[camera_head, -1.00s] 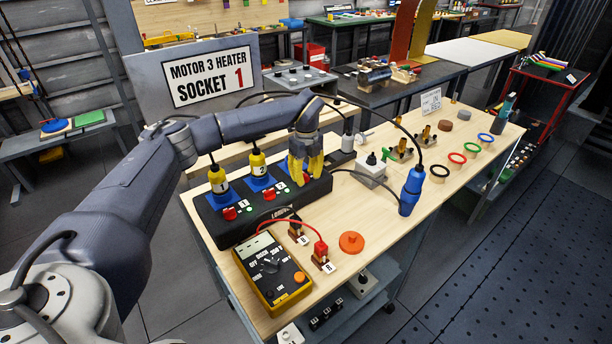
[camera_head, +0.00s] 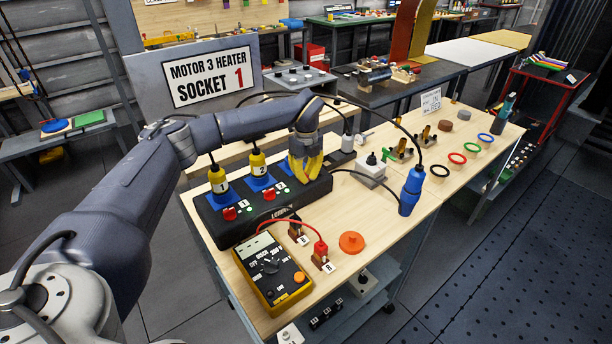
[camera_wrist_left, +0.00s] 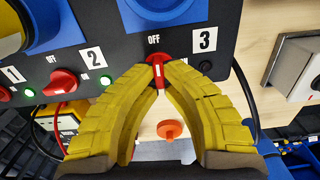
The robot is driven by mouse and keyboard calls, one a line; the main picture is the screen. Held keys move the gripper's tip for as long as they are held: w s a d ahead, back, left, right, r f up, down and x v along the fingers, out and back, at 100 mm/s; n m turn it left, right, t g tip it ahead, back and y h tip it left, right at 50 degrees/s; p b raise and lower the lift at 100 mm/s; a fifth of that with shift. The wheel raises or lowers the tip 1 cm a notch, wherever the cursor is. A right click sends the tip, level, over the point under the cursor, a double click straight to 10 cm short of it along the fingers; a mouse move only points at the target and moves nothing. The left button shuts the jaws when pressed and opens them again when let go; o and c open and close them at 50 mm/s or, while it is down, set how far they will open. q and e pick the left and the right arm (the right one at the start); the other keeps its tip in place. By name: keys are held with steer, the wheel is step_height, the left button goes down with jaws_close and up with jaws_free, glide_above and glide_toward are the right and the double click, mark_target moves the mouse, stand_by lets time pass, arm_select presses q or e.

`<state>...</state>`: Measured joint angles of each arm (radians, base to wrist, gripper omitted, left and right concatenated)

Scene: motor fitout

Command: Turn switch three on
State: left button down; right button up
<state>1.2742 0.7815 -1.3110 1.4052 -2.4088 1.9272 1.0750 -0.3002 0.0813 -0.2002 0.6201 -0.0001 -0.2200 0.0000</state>
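Switch three (camera_wrist_left: 157,72) is a small red knob on the black socket box (camera_head: 236,231). In the left wrist view it sits beside the "3" label, with "OFF" printed above it and a dark, unlit lamp at its right. My left gripper (camera_wrist_left: 157,68) has its yellow fingertips closed in on both sides of this knob. In the head view the left gripper (camera_head: 304,176) is at the box's right end and hides switch three. Switch one (camera_head: 229,213) and switch two (camera_head: 269,194) are red knobs with lit green lamps. My right gripper is not in view.
Yellow plugs 1 (camera_head: 218,180) and 2 (camera_head: 257,162) stand in the box's blue sockets. A yellow multimeter (camera_head: 272,270) lies in front, near an orange knob (camera_head: 351,242). A blue connector (camera_head: 411,190) stands right, on a black cable. A sign (camera_head: 205,79) stands behind.

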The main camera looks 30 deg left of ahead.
arm_select(q)
steer(key=m, duration=0.4)
steer(key=shift+s+a+m, duration=0.15)
steer(key=shift+m, duration=0.15)
steer(key=m, duration=0.4)
steer(key=shift+s+a, duration=0.1)
steer(key=shift+a, duration=0.05)
steer(key=m, duration=0.4)
steer(key=shift+a+m, duration=0.15)
steer(key=shift+m, duration=0.25)
steer(key=shift+a+m, duration=0.15)
steer(key=shift+m, duration=1.65)
steer(key=c, duration=1.5)
jaws_free()
